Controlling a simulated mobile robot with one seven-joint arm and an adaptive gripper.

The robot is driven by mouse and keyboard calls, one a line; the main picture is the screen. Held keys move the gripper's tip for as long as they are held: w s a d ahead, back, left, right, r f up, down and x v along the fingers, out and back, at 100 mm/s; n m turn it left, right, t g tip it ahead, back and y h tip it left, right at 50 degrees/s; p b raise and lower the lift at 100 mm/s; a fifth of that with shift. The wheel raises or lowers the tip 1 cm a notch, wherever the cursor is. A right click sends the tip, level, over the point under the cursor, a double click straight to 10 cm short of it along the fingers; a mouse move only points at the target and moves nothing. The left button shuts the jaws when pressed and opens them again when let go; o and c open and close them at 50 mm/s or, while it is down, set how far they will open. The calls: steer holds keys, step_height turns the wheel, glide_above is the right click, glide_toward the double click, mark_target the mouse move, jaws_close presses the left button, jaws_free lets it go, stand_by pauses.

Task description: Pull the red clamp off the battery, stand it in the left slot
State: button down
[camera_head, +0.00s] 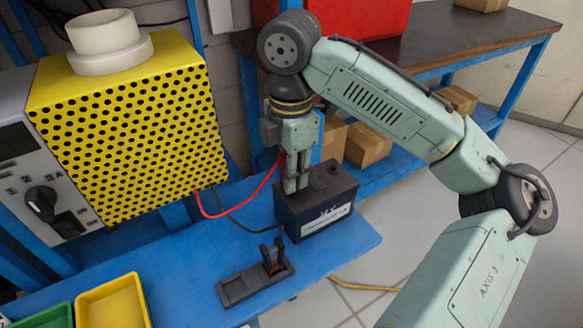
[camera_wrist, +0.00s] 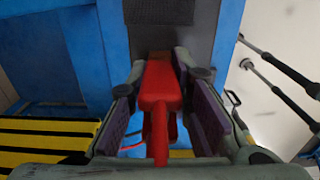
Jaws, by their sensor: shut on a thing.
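My gripper (camera_head: 296,186) is at the near left edge of the battery's top, fingers pointing down. In the wrist view its two pads (camera_wrist: 166,110) are closed on the red clamp (camera_wrist: 160,88). In the head view only a bit of the red clamp (camera_head: 282,160) shows behind the fingers. Whether its jaws still grip a battery post is hidden. The black battery (camera_head: 318,212) stands upright on the blue bench. The dark holder (camera_head: 236,288) lies in front of it. Its left slot looks empty; a dark clamp (camera_head: 272,262) stands in its right part.
A red cable (camera_head: 235,212) loops from the yellow perforated charger (camera_head: 130,130) to the clamp; a black cable runs below it. A yellow bin (camera_head: 113,304) and a green bin (camera_head: 50,318) sit at the front left. The blue bench (camera_head: 190,270) is clear between bins and holder.

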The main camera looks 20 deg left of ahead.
steer(key=shift+r, duration=0.1)
steer(key=shift+r+p, duration=2.6)
steer(key=shift+r, duration=0.3)
steer(key=shift+r, duration=0.1)
steer(key=shift+r, duration=2.4)
